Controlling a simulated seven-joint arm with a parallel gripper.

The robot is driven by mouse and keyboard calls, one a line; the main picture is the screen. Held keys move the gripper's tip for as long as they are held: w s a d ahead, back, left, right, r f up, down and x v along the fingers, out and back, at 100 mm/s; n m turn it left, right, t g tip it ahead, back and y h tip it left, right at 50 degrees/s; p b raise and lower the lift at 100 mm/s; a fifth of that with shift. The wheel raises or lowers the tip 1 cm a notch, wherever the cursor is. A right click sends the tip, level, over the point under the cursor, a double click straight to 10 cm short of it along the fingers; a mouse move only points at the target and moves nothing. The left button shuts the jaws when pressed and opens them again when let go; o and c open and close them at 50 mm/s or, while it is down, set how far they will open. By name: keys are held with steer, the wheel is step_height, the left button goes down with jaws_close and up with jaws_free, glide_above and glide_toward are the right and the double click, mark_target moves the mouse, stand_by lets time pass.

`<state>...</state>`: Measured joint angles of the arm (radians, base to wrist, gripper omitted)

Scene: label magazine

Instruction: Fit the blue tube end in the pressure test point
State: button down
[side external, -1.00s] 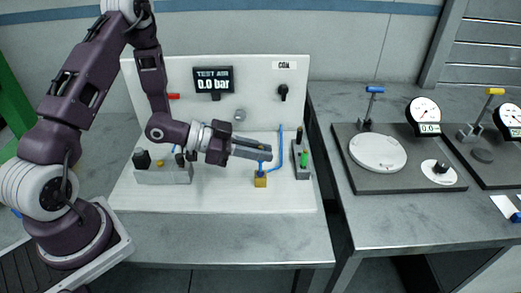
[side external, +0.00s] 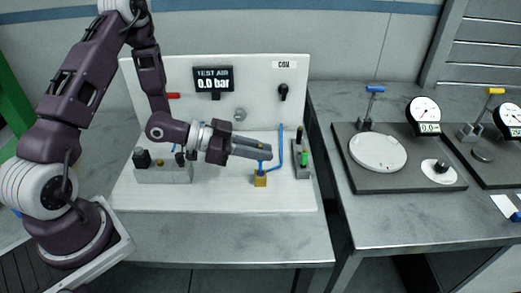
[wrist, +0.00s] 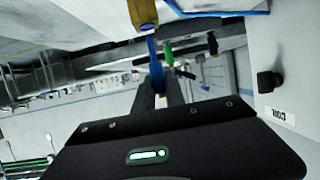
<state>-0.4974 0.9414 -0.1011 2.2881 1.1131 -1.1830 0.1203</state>
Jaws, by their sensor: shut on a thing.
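My gripper (side external: 269,153) is shut on the blue tube (side external: 280,153), just above a small brass block (side external: 260,181) on the white bench panel. The tube loops from the panel behind, down to the right of my gripper and back to its fingers. In the wrist view the blue tube (wrist: 154,62) runs from between the fingers to the brass block (wrist: 142,10), which has a blue ring on its face. The tube end is at the block's top; I cannot tell whether it is seated. The display (side external: 213,79) reads 0.0 bar.
A grey block with a green part (side external: 303,158) stands close to the right of the tube. A grey fixture with black knobs (side external: 163,172) stands to the left. A black knob (side external: 283,92) is on the upright panel. The panel's front strip is clear.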

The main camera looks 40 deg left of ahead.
mark_target(259, 162)
steer(key=shift+f, duration=1.9)
steer(key=c, duration=1.3)
jaws_free()
step_height(259, 162, up, 10)
steer(key=shift+r, duration=0.1)
